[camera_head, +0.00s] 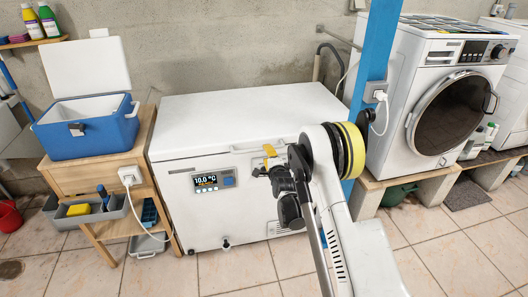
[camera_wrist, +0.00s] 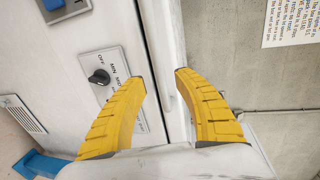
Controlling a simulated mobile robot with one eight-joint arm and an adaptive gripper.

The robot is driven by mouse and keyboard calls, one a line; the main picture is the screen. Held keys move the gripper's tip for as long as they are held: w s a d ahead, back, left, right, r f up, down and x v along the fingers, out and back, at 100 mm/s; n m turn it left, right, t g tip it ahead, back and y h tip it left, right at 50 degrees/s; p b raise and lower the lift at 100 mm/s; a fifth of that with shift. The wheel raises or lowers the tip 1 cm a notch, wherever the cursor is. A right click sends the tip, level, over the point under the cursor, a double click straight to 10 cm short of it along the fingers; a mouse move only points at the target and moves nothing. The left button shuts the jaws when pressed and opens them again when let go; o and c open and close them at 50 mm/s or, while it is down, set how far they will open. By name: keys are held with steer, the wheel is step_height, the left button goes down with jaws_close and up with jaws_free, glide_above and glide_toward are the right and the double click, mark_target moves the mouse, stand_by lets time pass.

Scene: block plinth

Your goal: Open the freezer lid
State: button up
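The white chest freezer (camera_head: 185,205) stands against the wall in the head view. Its lid (camera_head: 240,112) lies flat and shut. A pale handle (camera_head: 245,149) runs along the lid's front edge. My gripper (camera_head: 268,157) is at the front of the freezer, by this edge, right of the display (camera_head: 206,181). In the wrist view, my gripper's yellow fingers (camera_wrist: 160,78) are spread apart. The lid edge with its white handle bar (camera_wrist: 166,60) runs between the fingertips; I cannot tell whether they touch it. The dial panel (camera_wrist: 105,80) is beside one finger.
A blue cooler (camera_head: 85,128) with its lid raised sits on a wooden table (camera_head: 95,178) at left. A blue post (camera_head: 374,50) with a plugged socket and a washing machine (camera_head: 405,110) stand at right. Tiled floor in front is clear.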

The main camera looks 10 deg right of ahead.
steer(key=b+x, duration=0.1)
steer(key=x, duration=0.4)
steer(key=shift+w, duration=0.4)
jaws_close()
